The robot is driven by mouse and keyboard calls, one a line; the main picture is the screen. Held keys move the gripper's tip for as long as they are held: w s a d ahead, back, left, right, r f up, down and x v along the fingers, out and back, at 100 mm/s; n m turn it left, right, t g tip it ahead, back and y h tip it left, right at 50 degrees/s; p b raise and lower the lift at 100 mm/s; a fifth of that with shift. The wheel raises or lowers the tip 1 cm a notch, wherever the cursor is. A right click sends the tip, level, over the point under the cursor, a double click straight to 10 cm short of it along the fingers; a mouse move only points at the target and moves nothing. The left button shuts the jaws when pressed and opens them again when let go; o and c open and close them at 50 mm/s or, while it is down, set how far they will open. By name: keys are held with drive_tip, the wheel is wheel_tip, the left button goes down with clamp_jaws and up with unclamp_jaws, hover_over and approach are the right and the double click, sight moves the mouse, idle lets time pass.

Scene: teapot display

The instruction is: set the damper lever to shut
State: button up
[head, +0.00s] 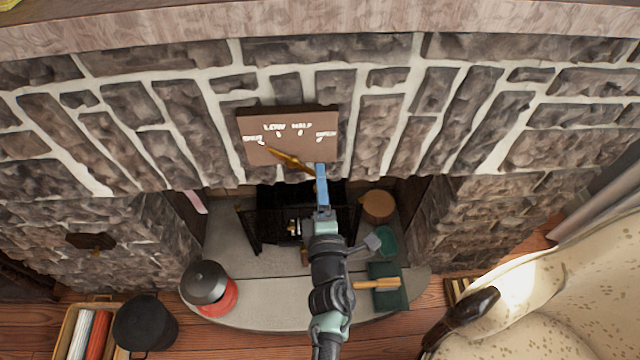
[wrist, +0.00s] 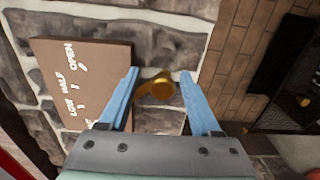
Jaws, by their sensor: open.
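The brown damper plate (head: 300,122) is on the stone chimney face, with white marks running from the left end through LOW and HALF to OPEN at the right. The brass damper lever (head: 288,160) slants across its lower part. My gripper (head: 320,168) is at the plate's lower right edge, by the lever's right end. In the wrist view the blue fingers (wrist: 158,76) are apart, with a rounded brass part of the lever (wrist: 162,89) showing between them. Whether they touch it cannot be told.
Below is the fireplace opening with a dark fire screen (head: 262,228). A patterned armchair (head: 570,290) is at the right.

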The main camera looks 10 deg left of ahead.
drive_tip(key=p+v, duration=0.1)
drive_tip(key=v, duration=1.2)
drive_tip(key=w+d+r+m+t+h+p, duration=0.2)
drive_tip(key=w+r+m, duration=0.15)
drive_tip(key=r, duration=1.05)
drive_tip(key=w+d+r+m+t+h+p, duration=0.25)
drive_tip(key=r+m, duration=0.25)
drive_tip(key=r, duration=0.8)
drive_tip(key=w+d+r+m+t+h+p, duration=0.2)
drive_tip(key=w+r+m, duration=0.2)
drive_tip(key=r, duration=1)
drive_tip(key=s+r+m+t+p, duration=0.1)
drive_tip(key=s+r+m, duration=0.3)
drive_tip(key=r, duration=1.1)
drive_tip(key=s+a+r+m+t+y+p, duration=0.1)
drive_tip(key=s+r+m+p, duration=0.3)
drive_tip(key=s+r, duration=0.5)
wheel_tip(320, 180, up, 7)
drive_tip(key=shift+a+r+m+t, duration=0.1)
drive_tip(key=shift+a+m+t, duration=0.15)
drive_tip(key=shift+m+t, duration=0.35)
